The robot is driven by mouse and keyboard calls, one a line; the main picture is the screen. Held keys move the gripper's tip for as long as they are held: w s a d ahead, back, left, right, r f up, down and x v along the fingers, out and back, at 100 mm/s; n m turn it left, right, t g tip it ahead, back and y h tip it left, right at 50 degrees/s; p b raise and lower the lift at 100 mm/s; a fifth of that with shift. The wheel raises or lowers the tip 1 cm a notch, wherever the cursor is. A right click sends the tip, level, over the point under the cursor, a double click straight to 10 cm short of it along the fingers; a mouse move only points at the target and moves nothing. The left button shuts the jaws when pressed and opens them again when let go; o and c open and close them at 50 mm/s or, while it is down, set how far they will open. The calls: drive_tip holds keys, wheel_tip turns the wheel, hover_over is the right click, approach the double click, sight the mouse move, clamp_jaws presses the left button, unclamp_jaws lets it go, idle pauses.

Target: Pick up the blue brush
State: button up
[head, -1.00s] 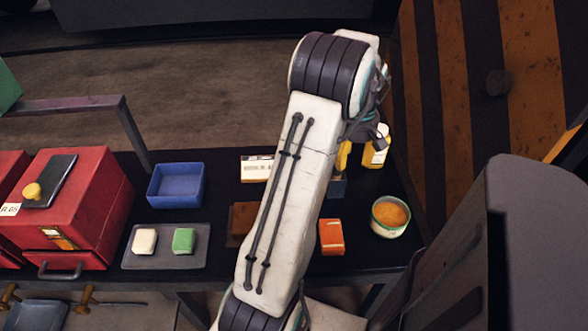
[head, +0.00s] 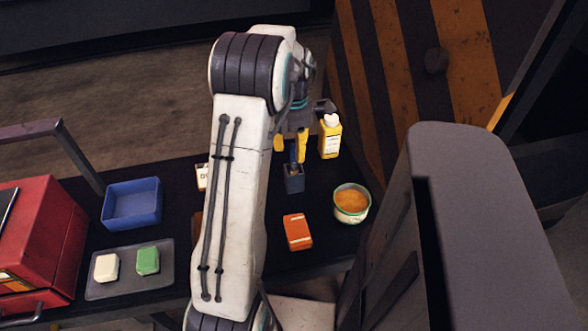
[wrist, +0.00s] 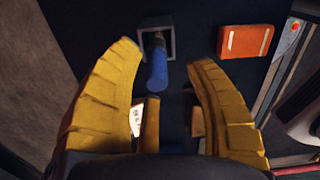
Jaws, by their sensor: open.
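The blue brush (head: 294,153) stands in a small dark square holder (head: 294,181) on the black table. Its blue handle (wrist: 157,72) points up toward the camera in the wrist view, with the grey holder (wrist: 170,37) at its far end. My gripper (head: 291,143) is over the holder, with its yellow fingers around the top of the brush in the head view. In the wrist view my gripper (wrist: 166,57) is open, and the handle shows between the fingertips, nearer the left one. No contact is visible. The brush's lower end is hidden in the holder.
A yellow bottle (head: 330,138) stands close right of the gripper. An orange box (head: 298,232) and a round tin (head: 351,204) are nearer the front. A blue bin (head: 132,204), a tray (head: 160,280) with two blocks and a red toolbox (head: 40,235) are left.

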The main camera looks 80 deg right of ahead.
sight(294, 162)
drive_tip(key=shift+d+f+b, duration=0.15)
drive_tip(key=shift+f+b, duration=0.25)
drive_tip(key=shift+f, duration=2.75)
clamp_jaws()
